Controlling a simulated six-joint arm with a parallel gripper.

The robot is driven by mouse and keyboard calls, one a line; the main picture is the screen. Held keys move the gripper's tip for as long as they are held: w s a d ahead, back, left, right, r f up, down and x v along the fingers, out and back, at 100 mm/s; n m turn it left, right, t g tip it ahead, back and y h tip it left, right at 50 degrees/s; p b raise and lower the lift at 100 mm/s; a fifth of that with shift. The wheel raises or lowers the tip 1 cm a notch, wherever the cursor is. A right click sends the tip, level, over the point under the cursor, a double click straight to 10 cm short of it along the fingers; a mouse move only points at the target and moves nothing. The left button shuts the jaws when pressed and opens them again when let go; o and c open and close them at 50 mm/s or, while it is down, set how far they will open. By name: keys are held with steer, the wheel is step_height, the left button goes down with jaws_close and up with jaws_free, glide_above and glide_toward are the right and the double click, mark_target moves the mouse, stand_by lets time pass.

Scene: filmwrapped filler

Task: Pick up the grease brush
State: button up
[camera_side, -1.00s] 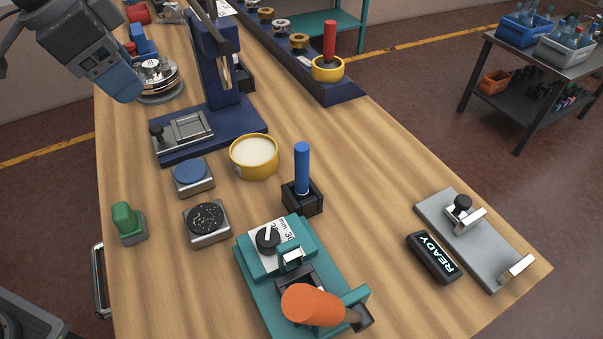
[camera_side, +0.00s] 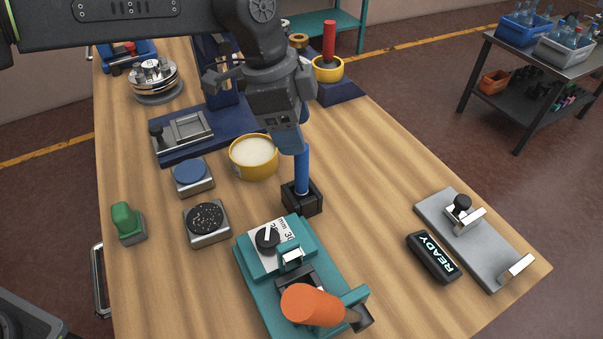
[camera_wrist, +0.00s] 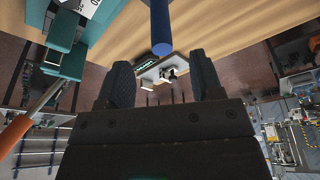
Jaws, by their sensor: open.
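The grease brush appears to be the upright blue handle (camera_side: 302,172) standing in a small black holder (camera_side: 302,198); its bristles are hidden. My gripper (camera_side: 290,142) is at the top of the handle in the side view and covers its upper end. In the wrist view the two dark fingers (camera_wrist: 163,72) are apart, with nothing held. The blue handle (camera_wrist: 160,25) shows there beyond the fingertips, roughly in line with the gap. I cannot tell whether the fingers touch it.
A yellow tub (camera_side: 254,157) of pale grease stands just left of the holder. A teal fixture (camera_side: 262,290) with an orange knob (camera_side: 312,305) is in front. A red-handled tool (camera_side: 329,42) stands behind. The table right of the holder is clear up to the READY box (camera_side: 433,257).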

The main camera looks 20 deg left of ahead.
mark_target(304, 157)
steer(key=shift+x, duration=3.55)
steer(key=shift+w+a, duration=0.1)
steer(key=shift+a, duration=0.1)
steer(key=c, duration=1)
steer(key=shift+r, duration=0.1)
